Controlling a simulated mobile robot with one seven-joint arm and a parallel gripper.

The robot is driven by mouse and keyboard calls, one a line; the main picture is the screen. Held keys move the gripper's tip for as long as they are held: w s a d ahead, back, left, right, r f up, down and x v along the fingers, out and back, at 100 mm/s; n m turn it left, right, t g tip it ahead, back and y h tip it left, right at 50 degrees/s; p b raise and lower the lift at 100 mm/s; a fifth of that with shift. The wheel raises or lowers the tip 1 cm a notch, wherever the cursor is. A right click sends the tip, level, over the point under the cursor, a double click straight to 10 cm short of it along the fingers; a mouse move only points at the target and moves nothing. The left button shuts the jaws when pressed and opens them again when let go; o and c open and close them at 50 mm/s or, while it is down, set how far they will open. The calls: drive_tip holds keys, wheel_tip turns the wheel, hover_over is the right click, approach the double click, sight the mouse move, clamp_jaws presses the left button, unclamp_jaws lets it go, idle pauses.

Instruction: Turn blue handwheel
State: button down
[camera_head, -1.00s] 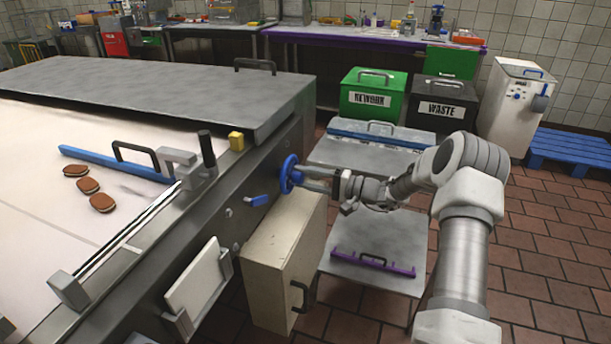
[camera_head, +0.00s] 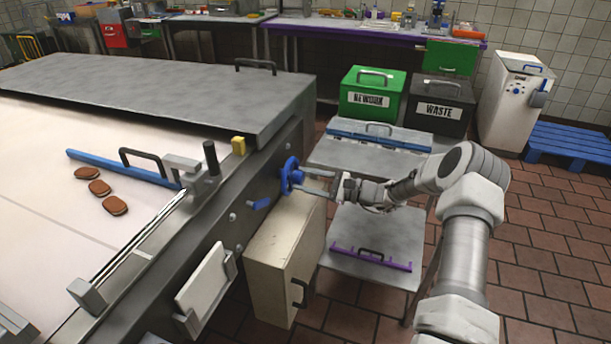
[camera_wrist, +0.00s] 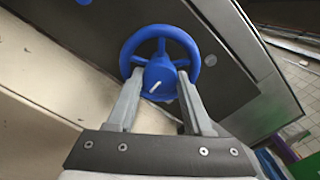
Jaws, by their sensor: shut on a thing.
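The blue handwheel (camera_head: 290,176) is mounted on the dark side panel of the conveyor machine. In the wrist view the handwheel (camera_wrist: 158,50) shows its round rim and a hub with a white mark (camera_wrist: 155,86). My gripper (camera_head: 308,184) reaches it from the right. In the wrist view the two fingers of my gripper (camera_wrist: 160,88) sit on either side of the blue hub, at the lower part of the wheel, and are shut on it. The exact contact of the fingertips is partly hidden by the wheel.
A cream box (camera_head: 284,262) with a handle sits just below the handwheel. A grey table (camera_head: 388,240) with a purple-edged tool stands below my arm. Green (camera_head: 370,95) and black (camera_head: 440,107) bins stand behind.

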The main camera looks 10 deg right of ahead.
drive_tip(key=m+p, duration=0.2)
drive_tip(key=m, duration=0.4)
drive_tip(key=shift+p, duration=0.3)
drive_tip(key=m+p, duration=0.1)
drive_tip(key=m, duration=0.5)
drive_tip(key=shift+p, duration=0.3)
drive_tip(key=shift+c, duration=1.4)
unclamp_jaws()
drive_tip(key=shift+s+d, duration=0.1)
drive_tip(key=p+v, duration=0.1)
drive_tip(key=v, duration=1.6)
drive_tip(key=shift+d+f, duration=0.1)
drive_tip(key=shift+d, duration=0.05)
